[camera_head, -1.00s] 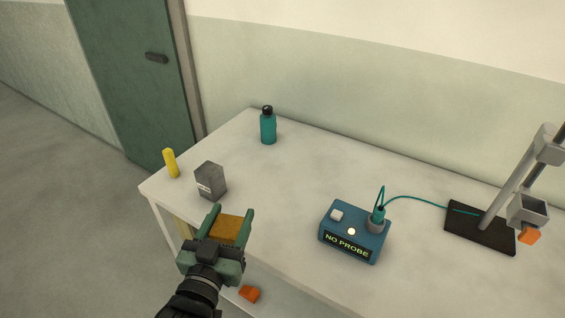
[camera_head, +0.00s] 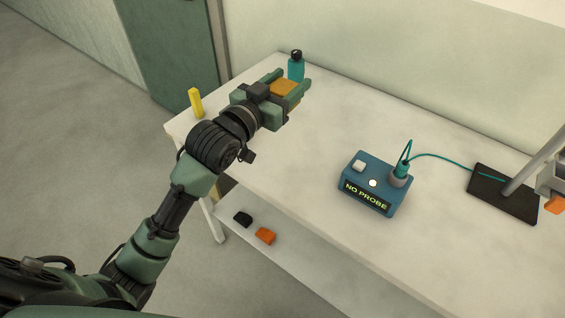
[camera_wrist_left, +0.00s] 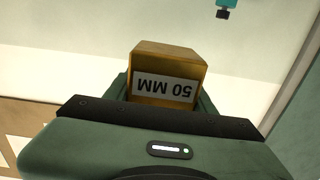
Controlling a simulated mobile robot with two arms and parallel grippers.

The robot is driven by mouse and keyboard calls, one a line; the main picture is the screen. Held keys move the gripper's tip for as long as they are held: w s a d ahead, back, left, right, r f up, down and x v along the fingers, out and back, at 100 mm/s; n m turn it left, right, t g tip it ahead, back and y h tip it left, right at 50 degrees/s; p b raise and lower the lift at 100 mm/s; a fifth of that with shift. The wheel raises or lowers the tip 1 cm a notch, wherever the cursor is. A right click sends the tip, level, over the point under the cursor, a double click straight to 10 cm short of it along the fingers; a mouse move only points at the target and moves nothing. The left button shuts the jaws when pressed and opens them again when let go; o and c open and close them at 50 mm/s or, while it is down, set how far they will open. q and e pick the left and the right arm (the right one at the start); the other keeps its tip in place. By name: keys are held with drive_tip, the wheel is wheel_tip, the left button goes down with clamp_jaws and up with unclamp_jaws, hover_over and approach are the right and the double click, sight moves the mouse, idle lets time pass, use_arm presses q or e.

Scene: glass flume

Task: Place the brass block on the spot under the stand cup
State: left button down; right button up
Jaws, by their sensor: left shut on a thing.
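My left gripper (camera_head: 294,86) is shut on the brass block (camera_head: 284,88), above the far left part of the table. In the left wrist view the brass block (camera_wrist_left: 168,68) sits between the fingers, with a "50 MM" label that reads upside down. The stand (camera_head: 520,180) is at the right, with a black base and a slanted metal rod. Its cup (camera_head: 552,178) is cut off by the right picture edge, with an orange piece below it. The spot under the cup cannot be made out. My right gripper is not in view.
A blue meter box (camera_head: 372,188) reading "NO PROBE" stands mid-table, its teal cable running to the stand. A teal bottle (camera_head: 296,68) is just behind my gripper, a yellow object (camera_head: 196,102) at the left edge. Orange (camera_head: 265,236) and black (camera_head: 243,219) pieces lie on the lower shelf.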

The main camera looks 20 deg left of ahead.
use_arm(q)
drive_tip(key=shift+r, duration=0.1)
wheel_tip(320, 180, down, 16)
drive_tip(key=shift+f, duration=0.15)
wheel_tip(320, 180, down, 2)
drive_tip(key=shift+f+p, duration=0.35)
drive_tip(key=shift+f, duration=0.2)
drive_tip(key=shift+f, duration=0.15)
drive_tip(key=c, duration=0.5)
unclamp_jaws()
drive_tip(key=shift+s+f, duration=0.15)
